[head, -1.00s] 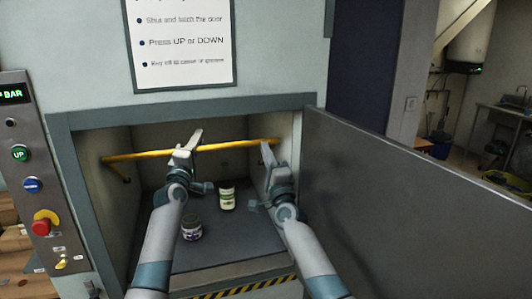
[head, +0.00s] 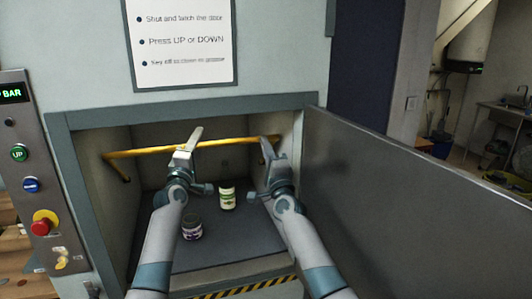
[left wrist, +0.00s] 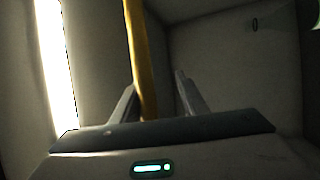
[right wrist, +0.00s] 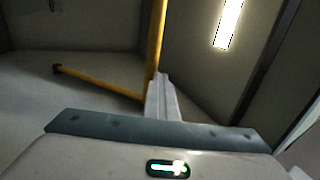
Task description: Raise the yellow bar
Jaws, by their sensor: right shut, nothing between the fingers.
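The yellow bar (head: 225,142) spans the opening of the lift compartment, with a bent arm at its left end. My left gripper (head: 191,143) is at the bar left of its middle. In the left wrist view the bar (left wrist: 143,70) passes between its two spread fingers (left wrist: 155,100). My right gripper (head: 268,150) is at the bar's right end. In the right wrist view its fingers (right wrist: 163,95) are together and empty, against or just beside the bar (right wrist: 155,45); I cannot tell if they touch. They hide part of the bar's corner.
A dark jar (head: 192,228) and a white-and-green jar (head: 227,197) stand on the compartment floor (head: 215,252), below the bar. The grey door (head: 420,190) stands open at the right. A control panel (head: 45,190) with buttons is at the left.

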